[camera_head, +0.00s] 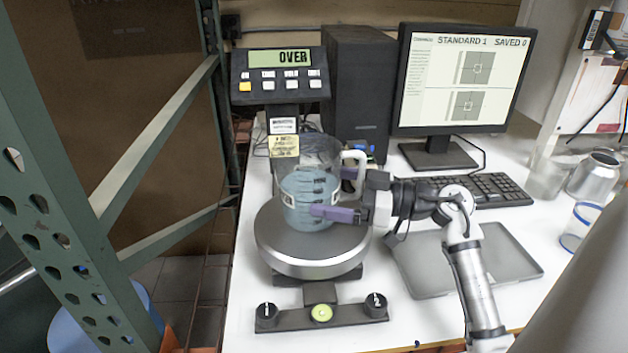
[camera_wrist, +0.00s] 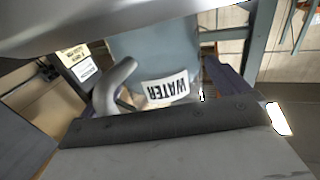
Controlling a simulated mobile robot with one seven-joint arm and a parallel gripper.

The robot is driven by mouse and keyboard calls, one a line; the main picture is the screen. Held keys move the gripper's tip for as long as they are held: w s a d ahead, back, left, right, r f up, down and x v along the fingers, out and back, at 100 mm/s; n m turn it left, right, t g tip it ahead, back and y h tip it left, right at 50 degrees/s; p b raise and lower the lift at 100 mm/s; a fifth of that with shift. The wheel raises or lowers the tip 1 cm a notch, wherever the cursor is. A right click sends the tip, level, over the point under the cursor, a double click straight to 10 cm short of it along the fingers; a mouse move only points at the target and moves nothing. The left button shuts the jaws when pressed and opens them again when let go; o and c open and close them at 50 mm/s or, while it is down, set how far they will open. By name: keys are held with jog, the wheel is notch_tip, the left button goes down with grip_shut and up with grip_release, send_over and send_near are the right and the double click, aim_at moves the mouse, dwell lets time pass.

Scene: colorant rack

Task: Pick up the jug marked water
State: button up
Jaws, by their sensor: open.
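My gripper (camera_head: 330,193) reaches in from the right. Its jaws are open, with one purple finger across the near side of the jug and the other by its far side. I cannot tell whether either finger touches the jug.
The scale's display (camera_head: 279,57) reads OVER. A monitor (camera_head: 455,80) and keyboard (camera_head: 480,190) stand behind. A flat grey tray (camera_head: 505,265) lies to the right under my arm. A metal can (camera_head: 594,175) is farther right. A green metal post (camera_head: 65,190) stands at left.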

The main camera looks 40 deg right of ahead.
jog(key=c, duration=1.1)
jog(key=shift+r, duration=0.2)
jog(key=shift+c, duration=0.2)
notch_tip(320, 180, up, 20)
jog(key=b, duration=0.3)
jog(key=shift+f+b, duration=0.2)
jog(key=shift+b, duration=0.1)
